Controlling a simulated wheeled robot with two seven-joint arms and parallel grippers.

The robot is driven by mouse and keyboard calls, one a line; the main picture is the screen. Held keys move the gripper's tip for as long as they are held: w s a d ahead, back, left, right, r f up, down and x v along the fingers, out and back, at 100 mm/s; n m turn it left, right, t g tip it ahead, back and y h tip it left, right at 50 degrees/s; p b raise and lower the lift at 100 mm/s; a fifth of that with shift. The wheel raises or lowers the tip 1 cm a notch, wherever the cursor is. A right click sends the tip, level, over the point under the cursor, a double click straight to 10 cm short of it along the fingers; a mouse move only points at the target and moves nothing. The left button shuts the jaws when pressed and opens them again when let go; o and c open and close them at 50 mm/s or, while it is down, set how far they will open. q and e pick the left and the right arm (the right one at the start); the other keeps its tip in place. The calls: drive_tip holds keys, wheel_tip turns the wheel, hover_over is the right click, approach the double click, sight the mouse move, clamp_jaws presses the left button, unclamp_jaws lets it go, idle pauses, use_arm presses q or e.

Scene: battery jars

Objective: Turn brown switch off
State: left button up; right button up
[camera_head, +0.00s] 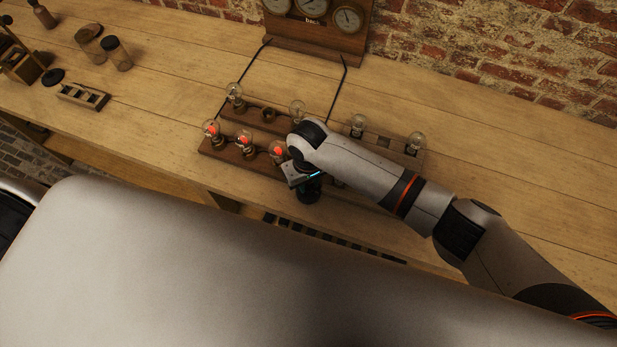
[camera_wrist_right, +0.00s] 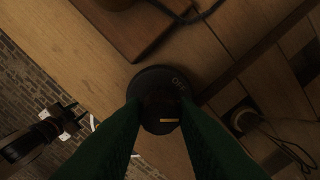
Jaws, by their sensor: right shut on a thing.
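A round dark switch (camera_wrist_right: 158,82) with "OFF" lettered on its face and a short pale yellow mark near its lower edge shows in the wrist view. My right gripper (camera_wrist_right: 160,108) has its two green fingers over it, shut on its middle part, which is dark and mostly hidden between the fingertips. I cannot make out its brown colour. In the head view my right arm reaches in from the right, and its gripper (camera_head: 308,190) is at the front edge of the bench, with the switch hidden beneath. My left gripper is not in view.
Wooden strips carry several bulbs; three glow red, including one at the left (camera_head: 211,130), while others, such as the right one (camera_head: 415,142), are dark. A gauge panel (camera_head: 316,38) stands behind with two black wires. Jars (camera_head: 116,52) and a small rack (camera_head: 83,96) stand left. The back right bench is clear.

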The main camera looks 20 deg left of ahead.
sight(309, 184)
drive_tip(key=n+p, duration=0.1)
drive_tip(key=n, duration=0.3)
drive_tip(key=shift+n, duration=2.2)
drive_tip(key=o, duration=1)
wheel_tip(309, 184, up, 12)
drive_tip(key=shift+b, duration=0.4)
